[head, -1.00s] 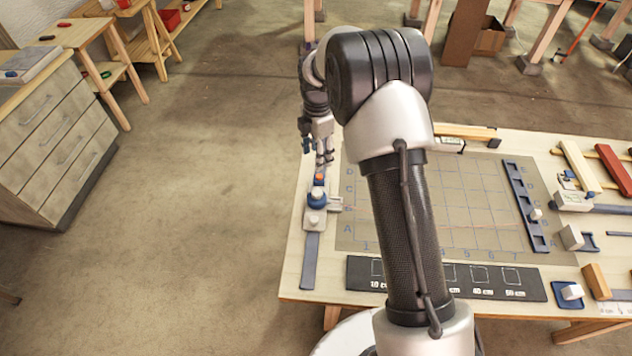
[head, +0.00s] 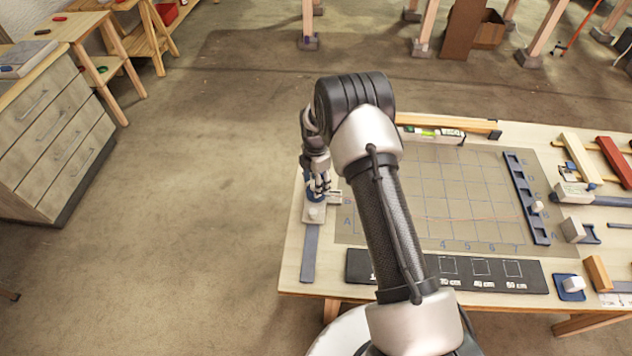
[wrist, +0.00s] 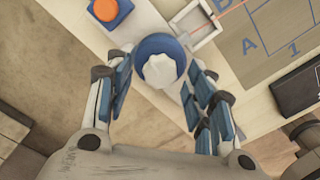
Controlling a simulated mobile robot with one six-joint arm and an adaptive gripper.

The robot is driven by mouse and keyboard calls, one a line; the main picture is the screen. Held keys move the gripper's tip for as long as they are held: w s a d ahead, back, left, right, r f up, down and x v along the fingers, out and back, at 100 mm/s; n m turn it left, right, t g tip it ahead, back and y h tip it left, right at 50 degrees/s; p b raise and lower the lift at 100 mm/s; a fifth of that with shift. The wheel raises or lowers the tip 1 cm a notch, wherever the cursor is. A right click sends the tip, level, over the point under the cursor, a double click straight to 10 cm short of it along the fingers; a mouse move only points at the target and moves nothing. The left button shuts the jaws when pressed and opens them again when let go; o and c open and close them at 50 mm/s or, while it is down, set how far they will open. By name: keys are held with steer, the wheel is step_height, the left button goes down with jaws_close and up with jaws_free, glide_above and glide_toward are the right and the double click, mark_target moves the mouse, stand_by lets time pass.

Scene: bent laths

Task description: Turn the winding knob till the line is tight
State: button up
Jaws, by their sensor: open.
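The winding knob (wrist: 160,68), a blue round body with a pale scalloped top, sits between my gripper's fingers in the wrist view. My gripper (wrist: 158,72) is open, with one finger pad on each side of the knob; I cannot tell whether either touches it. In the head view my gripper (head: 319,187) is over the knob (head: 311,196) at the table's left edge and partly hides it. A thin red line (wrist: 232,9) runs from the pale bracket beside the knob onto the grid board; its tightness cannot be told.
An orange button on a blue base (wrist: 95,9) is close to the knob. The grid board (head: 440,235) covers the table's middle. A dark labelled strip (head: 530,279) lies at the front. A slotted blue rail (head: 526,200) and several blocks are at the right.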

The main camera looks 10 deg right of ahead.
steer(key=shift+f, duration=0.15)
steer(key=shift+c, duration=0.3)
steer(key=c, duration=1)
